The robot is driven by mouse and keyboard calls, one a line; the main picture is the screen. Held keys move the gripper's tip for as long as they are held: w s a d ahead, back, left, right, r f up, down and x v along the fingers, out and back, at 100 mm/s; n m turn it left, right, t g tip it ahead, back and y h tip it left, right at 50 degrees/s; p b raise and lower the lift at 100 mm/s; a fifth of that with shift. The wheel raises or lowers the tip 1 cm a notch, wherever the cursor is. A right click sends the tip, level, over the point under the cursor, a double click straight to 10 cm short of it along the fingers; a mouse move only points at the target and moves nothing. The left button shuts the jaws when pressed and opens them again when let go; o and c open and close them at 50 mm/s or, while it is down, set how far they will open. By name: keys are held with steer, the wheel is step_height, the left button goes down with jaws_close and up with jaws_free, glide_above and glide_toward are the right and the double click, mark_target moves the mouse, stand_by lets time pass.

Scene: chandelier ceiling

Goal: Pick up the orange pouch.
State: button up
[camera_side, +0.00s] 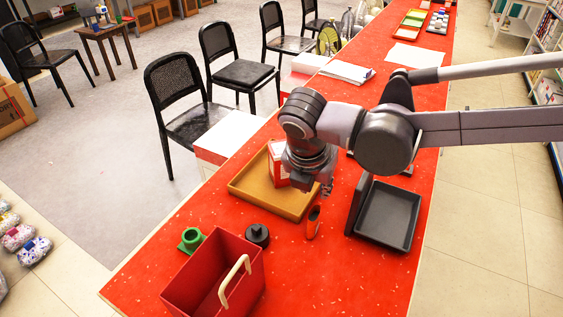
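A small upright orange-red item with a dark patch, which looks like the orange pouch (312,225), is on the red table (345,275) near its middle. It stands between the tan tray and the dark grey tray. My gripper (326,190) points down just above the pouch, close to its top. The fingers are small and dark here, so I cannot tell their opening or whether they touch the pouch.
A tan tray (245,190) holds a red and white box (277,172), partly behind my wrist. A dark grey tray (390,222) is at right. In front are a red basket (205,265) with a pale handle, a green piece (191,240) and a black lidded item (257,235).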

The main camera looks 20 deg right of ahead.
mark_target(315, 210)
steer(key=x, duration=0.5)
steer(key=s+a+x, duration=0.1)
steer(key=x, duration=0.2)
steer(key=shift+d+f, duration=0.1)
steer(key=shift+f, duration=0.4)
steer(key=shift+s+x, duration=0.15)
steer(key=shift+x, duration=1.45)
steer(key=shift+s+x, duration=0.15)
steer(key=shift+x, duration=1.4)
steer(key=shift+f, duration=0.1)
jaws_close()
